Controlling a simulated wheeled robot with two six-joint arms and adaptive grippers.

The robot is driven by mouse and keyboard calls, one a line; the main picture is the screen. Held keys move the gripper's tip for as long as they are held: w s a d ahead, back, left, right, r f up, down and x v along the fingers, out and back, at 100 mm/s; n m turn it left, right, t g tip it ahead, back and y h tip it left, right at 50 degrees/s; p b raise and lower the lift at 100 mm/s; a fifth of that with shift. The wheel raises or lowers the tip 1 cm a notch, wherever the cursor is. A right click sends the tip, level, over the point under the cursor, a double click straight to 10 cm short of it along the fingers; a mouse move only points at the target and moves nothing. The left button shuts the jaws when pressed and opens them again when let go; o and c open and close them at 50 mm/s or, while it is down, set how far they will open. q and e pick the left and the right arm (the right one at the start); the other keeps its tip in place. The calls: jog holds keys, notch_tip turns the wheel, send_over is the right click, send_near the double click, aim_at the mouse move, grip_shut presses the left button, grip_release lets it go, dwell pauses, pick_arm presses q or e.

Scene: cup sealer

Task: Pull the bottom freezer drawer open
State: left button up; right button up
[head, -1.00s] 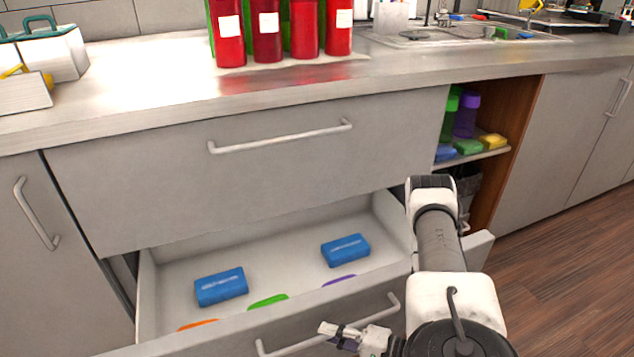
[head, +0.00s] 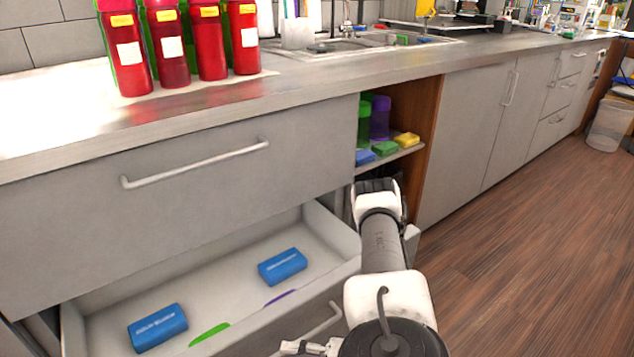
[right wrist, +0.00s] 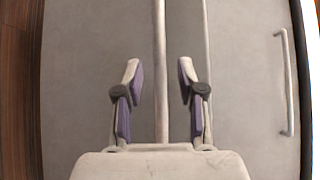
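A lower drawer (head: 240,335) stands pulled out under the counter, below a shut upper drawer (head: 100,225). Its bar handle (head: 328,325) runs along its front, partly hidden by my right arm. My right gripper (head: 290,347) is low at the drawer front, beside the handle. In the right wrist view, the gripper (right wrist: 160,78) is open, with a pale bar (right wrist: 160,30), apparently this handle, between its fingers and a gap on each side. My left gripper is not in view.
Blue packs (head: 282,267) and thin green (head: 209,334) and purple items lie in the drawer. Red bottles (head: 168,45) stand on the counter (head: 320,75). An open shelf (head: 390,158) is to the right. The wooden floor (head: 520,240) is clear at right.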

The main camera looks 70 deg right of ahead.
jog(key=v, duration=0.8)
jog(key=shift+s, duration=0.15)
jog(key=w+a+f+n+g, duration=0.5)
jog(key=a+f+n+g, duration=0.1)
jog(key=a+f+g, duration=0.15)
jog(key=w+a+f+n+g, duration=0.6)
jog(key=a+n, duration=0.1)
jog(key=a, duration=0.2)
notch_tip(320, 180, up, 25)
jog(key=s+n+g+h+p, duration=0.2)
jog(key=n+h+p, duration=0.1)
jog(key=p, duration=2)
jog(key=shift+d+h, duration=0.25)
jog(key=shift+h, duration=0.25)
